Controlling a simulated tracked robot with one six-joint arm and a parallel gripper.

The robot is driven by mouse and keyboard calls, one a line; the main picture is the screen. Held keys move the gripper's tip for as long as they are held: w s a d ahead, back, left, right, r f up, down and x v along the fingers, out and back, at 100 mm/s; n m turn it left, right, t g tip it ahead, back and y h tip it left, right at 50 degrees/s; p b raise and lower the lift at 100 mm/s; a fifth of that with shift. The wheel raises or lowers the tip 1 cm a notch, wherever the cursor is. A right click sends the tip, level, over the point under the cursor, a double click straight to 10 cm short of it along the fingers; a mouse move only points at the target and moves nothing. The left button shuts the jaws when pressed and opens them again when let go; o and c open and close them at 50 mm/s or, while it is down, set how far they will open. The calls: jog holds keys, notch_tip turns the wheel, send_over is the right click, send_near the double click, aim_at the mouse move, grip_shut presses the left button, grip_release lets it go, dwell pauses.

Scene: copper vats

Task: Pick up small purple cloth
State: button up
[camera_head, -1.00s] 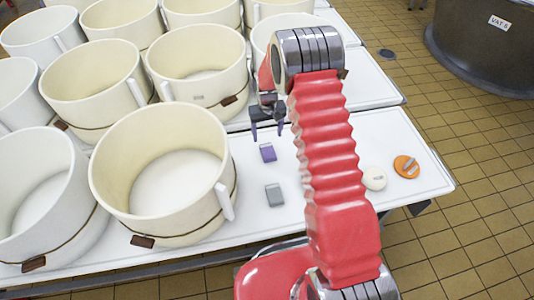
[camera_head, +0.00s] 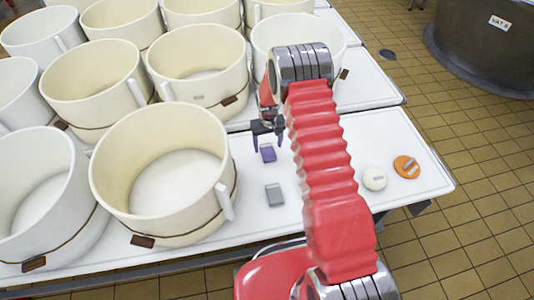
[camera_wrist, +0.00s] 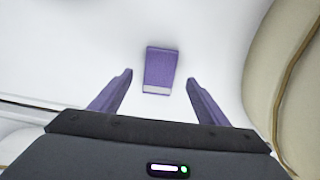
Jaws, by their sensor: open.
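The small purple cloth (camera_head: 268,153) is a folded block with a pale band at one end. It lies on the white table (camera_head: 300,215), right of the front cream vat. In the wrist view the cloth (camera_wrist: 161,68) lies ahead of the fingertips, roughly centred between them. My gripper (camera_head: 267,146) is open and empty, close above the cloth in the head view. Its two purple fingers (camera_wrist: 158,76) stand either side of the cloth's line in the wrist view, with no visible contact.
A grey block (camera_head: 274,194) lies just in front of the cloth. A cream disc (camera_head: 374,179) and an orange disc (camera_head: 407,166) lie to the right, beyond my arm. Several cream vats (camera_head: 160,118) crowd the left. A large dark vat (camera_head: 485,45) stands on the tiled floor.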

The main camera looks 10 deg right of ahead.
aim_at(268, 151)
jog(key=shift+f, duration=1.65)
jog(key=shift+c, duration=0.5)
jog(key=c, duration=1)
jog(key=shift+r, duration=0.1)
jog(key=shift+c, duration=0.2)
notch_tip(268, 151, up, 10)
jog(key=shift+d, duration=0.1)
